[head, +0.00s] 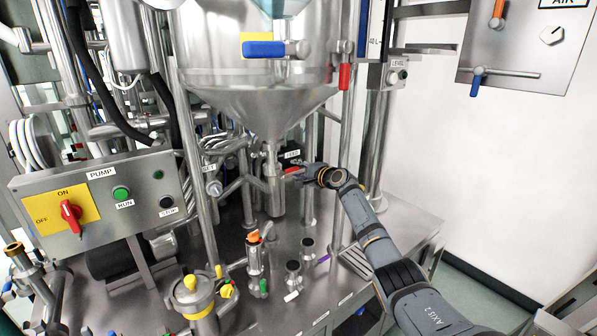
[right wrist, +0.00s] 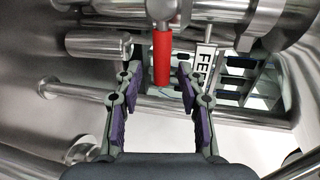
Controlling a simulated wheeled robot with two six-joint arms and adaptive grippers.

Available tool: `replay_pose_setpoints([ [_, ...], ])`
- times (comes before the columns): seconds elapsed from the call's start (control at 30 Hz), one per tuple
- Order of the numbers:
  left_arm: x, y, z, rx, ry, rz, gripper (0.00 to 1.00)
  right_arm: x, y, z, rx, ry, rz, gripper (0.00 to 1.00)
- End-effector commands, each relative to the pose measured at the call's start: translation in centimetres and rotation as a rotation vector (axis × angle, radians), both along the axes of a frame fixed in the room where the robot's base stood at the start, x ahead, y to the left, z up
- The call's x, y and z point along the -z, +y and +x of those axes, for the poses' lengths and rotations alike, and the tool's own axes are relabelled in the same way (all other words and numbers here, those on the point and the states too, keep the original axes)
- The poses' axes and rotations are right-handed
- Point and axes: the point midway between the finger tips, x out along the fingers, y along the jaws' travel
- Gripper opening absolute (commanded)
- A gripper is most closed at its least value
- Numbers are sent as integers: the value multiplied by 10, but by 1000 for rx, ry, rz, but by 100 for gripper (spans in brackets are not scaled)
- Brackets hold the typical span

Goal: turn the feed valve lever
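The feed valve lever (head: 292,171) has a red handle and sits on the pipework below the steel hopper cone, beside a FEED label (head: 292,154). In the right wrist view the red lever (right wrist: 162,58) hangs down from a metal stem, with part of the FEED label (right wrist: 205,62) to its right. My right gripper (head: 308,173) reaches in from the right at the lever. In the right wrist view its purple-padded fingers (right wrist: 158,82) are spread, one on each side of the lever's lower end, with gaps visible on both sides. My left gripper does not show.
The steel hopper (head: 262,98) stands above, with vertical posts beside it. A pump panel (head: 98,200) is at left. Caps and small fittings stand on the steel deck (head: 325,290) below. In the wrist view, pipes (right wrist: 100,44) surround the fingers closely.

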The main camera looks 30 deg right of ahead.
Motion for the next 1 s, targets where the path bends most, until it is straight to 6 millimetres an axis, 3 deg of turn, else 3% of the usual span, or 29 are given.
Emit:
replay_pose_setpoints([
  [0.27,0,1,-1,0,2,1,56,-4,-4,-25,1,0,-8,39],
  [0.6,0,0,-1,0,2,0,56,-17,-9,-97,1,6,-9,39],
  [0.8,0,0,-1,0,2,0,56,-22,-8,-114,-2,3,-3,39],
  [1.0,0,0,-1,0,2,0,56,-23,-8,-116,-2,1,0,39],
])
